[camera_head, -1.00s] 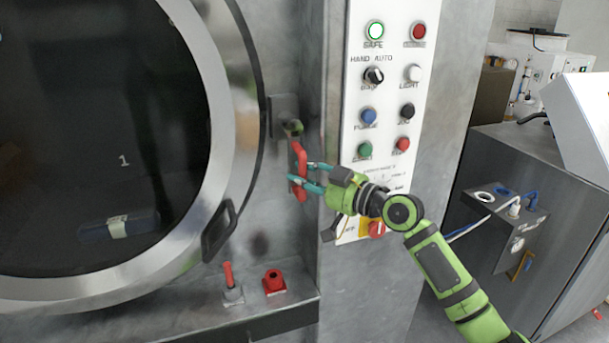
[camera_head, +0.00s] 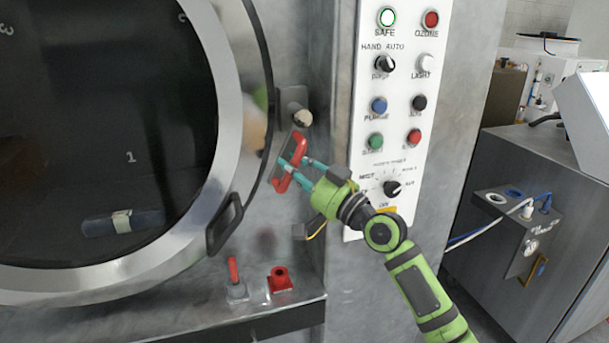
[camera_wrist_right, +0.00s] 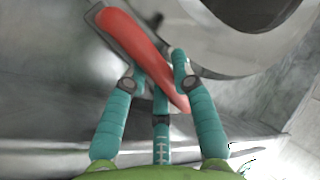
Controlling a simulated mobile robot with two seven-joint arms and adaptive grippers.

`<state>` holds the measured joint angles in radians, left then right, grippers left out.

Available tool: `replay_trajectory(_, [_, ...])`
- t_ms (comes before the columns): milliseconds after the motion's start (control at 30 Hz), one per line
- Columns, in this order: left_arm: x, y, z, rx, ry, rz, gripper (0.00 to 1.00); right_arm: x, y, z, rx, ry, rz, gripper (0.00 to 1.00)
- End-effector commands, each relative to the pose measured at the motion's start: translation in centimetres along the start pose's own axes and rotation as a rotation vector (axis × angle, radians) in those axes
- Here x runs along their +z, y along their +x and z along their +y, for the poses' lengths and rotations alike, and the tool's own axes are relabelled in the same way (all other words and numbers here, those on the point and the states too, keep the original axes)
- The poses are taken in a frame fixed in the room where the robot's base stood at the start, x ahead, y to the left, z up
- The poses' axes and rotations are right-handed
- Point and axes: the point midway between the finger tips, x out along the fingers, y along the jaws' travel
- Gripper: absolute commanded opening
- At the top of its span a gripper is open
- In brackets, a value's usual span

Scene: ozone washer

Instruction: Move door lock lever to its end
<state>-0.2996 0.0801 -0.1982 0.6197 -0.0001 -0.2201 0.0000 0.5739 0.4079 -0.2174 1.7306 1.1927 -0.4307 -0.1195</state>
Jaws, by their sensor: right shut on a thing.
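The door lock lever is a red handle (camera_head: 291,161) just right of the round door's rim in the head view. It leans, with its upper end to the right and its lower end to the left. My right gripper (camera_head: 297,168) is shut on it, its teal fingers around the middle. In the right wrist view the red lever (camera_wrist_right: 132,40) runs diagonally from upper left to lower right between the fingers (camera_wrist_right: 160,82). A grey bracket with a round knob (camera_head: 302,117) sits just above the lever. My left gripper is not in view.
The round washer door (camera_head: 207,200) with dark glass fills the left, with a black door handle (camera_head: 225,224) low on its rim. A white button panel (camera_head: 397,100) stands right of the lever. A small red-handled valve (camera_head: 233,270) and a red fitting (camera_head: 279,280) sit on the ledge below.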

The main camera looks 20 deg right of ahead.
Motion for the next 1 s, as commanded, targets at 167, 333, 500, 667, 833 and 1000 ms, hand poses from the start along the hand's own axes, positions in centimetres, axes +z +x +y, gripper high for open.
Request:
replay_trajectory(167, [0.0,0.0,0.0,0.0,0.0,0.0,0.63,-0.1,0.9,-1.4,-0.002,0.144,0.096,0.0])
replay_trajectory(333, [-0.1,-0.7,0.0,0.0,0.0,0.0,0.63,-0.5,1.7,-2.6,-0.003,0.28,0.186,0.0])
replay_trajectory(500, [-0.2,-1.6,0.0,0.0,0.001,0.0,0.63,-1.2,2.4,-3.7,-0.003,0.414,0.277,0.0])
replay_trajectory(667, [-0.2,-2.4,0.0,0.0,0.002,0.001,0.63,-1.8,2.9,-4.5,-0.004,0.532,0.355,0.0])
replay_trajectory(833, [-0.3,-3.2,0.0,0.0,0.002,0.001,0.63,-2.7,3.3,-4.9,-0.004,0.637,0.428,0.0])
replay_trajectory(1000, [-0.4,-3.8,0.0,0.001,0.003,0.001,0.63,-3.4,3.4,-5.2,-0.006,0.715,0.481,0.0])
